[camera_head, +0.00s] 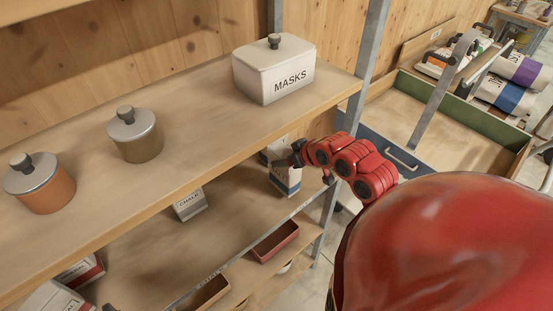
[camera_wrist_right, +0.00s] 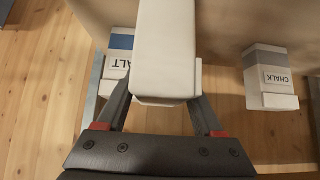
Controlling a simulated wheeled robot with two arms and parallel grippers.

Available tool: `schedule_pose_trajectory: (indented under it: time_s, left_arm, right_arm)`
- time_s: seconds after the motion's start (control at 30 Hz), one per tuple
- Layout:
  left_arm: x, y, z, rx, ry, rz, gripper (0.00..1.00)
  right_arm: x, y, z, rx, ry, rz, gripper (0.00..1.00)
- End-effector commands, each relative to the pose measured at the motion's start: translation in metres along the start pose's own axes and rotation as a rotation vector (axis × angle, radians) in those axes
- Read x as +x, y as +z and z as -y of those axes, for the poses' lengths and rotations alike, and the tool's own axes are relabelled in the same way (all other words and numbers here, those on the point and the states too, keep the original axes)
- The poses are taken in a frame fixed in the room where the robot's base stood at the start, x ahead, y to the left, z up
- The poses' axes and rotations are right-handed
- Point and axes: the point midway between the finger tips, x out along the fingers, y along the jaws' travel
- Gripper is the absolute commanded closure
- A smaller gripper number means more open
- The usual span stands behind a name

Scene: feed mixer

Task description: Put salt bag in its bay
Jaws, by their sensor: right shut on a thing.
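My right gripper (camera_head: 292,160) reaches in under the upper shelf. In the right wrist view its two fingers (camera_wrist_right: 165,108) are shut on a white block-shaped bag (camera_wrist_right: 165,48), taken here as the salt bag; no lettering shows on this side. Beside it, to the left in that view, is a blue and white block (camera_wrist_right: 120,42) with upside-down letters "ALT", partly hidden by the held bag. In the head view a white and blue block (camera_head: 287,181) shows just below the gripper. Whether the held bag touches it or the shelf, I cannot tell. My left gripper is not in view.
A CHALK block (camera_head: 190,205) stands to the left on the lower shelf. The upper shelf (camera_head: 200,165) overhangs, carrying the MASKS box (camera_head: 272,75) and two lidded jars. A metal post (camera_head: 362,75) stands right of my gripper. A red tray (camera_head: 274,242) is below.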

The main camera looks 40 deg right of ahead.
Motion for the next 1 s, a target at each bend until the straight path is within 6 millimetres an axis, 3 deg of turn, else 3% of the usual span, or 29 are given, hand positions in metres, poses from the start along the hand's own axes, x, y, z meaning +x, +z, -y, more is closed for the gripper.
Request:
schedule_pose_trajectory:
  time_s: [0.37, 0.5, 0.87, 0.9, 1.0]
  left_arm:
    - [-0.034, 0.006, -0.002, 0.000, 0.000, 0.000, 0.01]
    - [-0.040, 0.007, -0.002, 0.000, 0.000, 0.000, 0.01]
    - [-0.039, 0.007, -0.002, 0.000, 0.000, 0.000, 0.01]
    - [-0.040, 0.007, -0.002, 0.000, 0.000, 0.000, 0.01]
    - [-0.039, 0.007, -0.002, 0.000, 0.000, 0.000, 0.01]
  right_arm:
    - [0.033, -0.029, 0.001, -0.002, -0.001, -0.005, 1.00]
    - [0.041, -0.019, 0.001, 0.000, -0.001, 0.000, 1.00]
    - [0.041, -0.019, 0.001, 0.000, 0.000, -0.001, 1.00]
    - [0.041, -0.018, 0.001, 0.000, -0.001, -0.001, 0.30]
    - [0.041, -0.018, 0.000, 0.000, 0.000, 0.000, 0.12]
